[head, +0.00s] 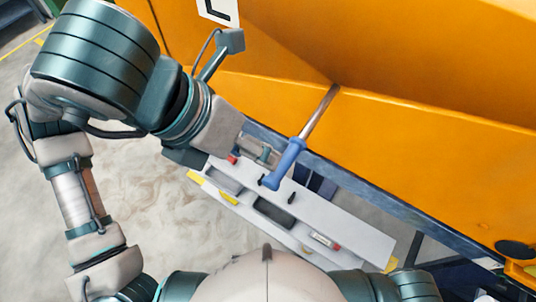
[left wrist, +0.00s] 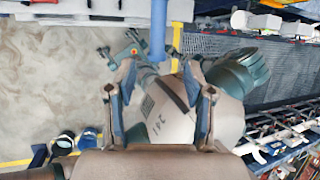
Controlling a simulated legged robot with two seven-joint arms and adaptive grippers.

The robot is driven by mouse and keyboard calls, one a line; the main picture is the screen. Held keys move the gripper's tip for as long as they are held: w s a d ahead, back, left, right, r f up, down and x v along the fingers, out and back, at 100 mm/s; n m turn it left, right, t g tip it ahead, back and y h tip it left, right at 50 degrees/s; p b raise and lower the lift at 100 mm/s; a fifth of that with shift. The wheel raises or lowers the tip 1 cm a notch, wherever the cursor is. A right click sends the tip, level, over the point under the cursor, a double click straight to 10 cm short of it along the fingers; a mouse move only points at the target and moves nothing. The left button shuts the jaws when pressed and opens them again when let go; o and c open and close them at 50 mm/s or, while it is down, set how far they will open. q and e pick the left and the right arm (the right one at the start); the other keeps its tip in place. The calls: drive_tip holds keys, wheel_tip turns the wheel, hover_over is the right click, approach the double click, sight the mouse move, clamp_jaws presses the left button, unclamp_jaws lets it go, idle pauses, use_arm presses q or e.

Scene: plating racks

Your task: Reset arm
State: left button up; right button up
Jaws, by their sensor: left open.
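A lever with a blue handle (head: 285,165) and a metal rod (head: 320,110) sticks out from the orange machine. My left gripper (head: 264,152) is just left of the blue handle in the head view. In the left wrist view my left gripper (left wrist: 159,72) has its two fingers spread apart with nothing held between them. The blue handle (left wrist: 158,30) hangs into the top of that view, its end near the gap between the fingertips. Whether a finger touches it I cannot tell. My right gripper is not in view.
The large orange machine (head: 430,150) fills the upper right. A light grey rack (head: 345,228) with dark slots and yellow ends lies below the handle. Open concrete floor (head: 150,220) is at the left. Shelving with mesh (left wrist: 225,45) stands at the right of the wrist view.

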use_arm(q)
drive_tip(key=shift+v, duration=1.85)
drive_tip(key=shift+a, duration=0.1)
